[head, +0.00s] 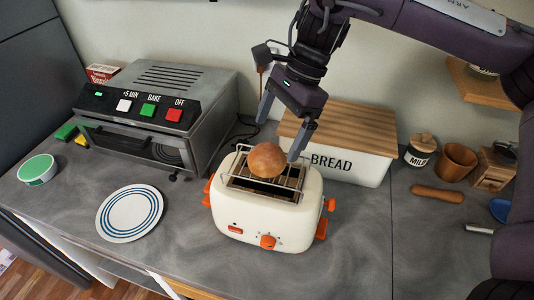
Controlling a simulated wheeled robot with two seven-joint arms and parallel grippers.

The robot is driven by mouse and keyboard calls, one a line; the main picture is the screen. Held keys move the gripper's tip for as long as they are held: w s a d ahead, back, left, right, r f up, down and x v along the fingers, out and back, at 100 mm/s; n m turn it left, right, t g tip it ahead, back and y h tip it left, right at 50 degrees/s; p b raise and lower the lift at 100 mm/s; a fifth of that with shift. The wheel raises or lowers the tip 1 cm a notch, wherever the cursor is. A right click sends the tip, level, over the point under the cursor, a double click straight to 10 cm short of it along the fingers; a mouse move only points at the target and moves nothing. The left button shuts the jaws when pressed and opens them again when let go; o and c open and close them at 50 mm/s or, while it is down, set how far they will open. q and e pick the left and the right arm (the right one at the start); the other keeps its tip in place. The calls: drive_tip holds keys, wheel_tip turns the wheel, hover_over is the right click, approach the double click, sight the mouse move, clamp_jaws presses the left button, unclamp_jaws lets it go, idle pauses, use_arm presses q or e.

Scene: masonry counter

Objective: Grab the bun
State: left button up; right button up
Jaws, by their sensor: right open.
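A round brown bun (267,160) rests on the wire rack on top of the cream toaster (262,220) with orange levers and knob. My right gripper (281,136) hangs from the upper right, open, with its fingers pointing down. One finger is above and left of the bun, and the other is at its right and appears nearer the bread box. No contact with the bun is clear. My left gripper is not in view.
A grey toaster oven (150,118) stands left, with a striped plate (130,213) in front. The BREAD box (350,163) stands behind the toaster. A MILK jar (421,150), brown cup (456,161) and rolling pin (437,193) are right.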

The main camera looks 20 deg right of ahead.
sight(273, 148)
drive_tip(key=shift+s+a+f, duration=0.15)
drive_tip(key=shift+f, duration=0.3)
drive_tip(key=p+x, duration=0.2)
drive_tip(key=x, duration=0.2)
drive_tip(key=shift+f, duration=0.4)
drive_tip(key=c, duration=1.1)
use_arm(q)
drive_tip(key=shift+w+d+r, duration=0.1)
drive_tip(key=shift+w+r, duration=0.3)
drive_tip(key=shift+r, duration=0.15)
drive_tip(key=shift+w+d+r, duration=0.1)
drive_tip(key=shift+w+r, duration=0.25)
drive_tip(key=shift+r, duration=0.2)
use_arm(e)
drive_tip(key=shift+c, duration=0.2)
drive_tip(key=shift+r, duration=0.1)
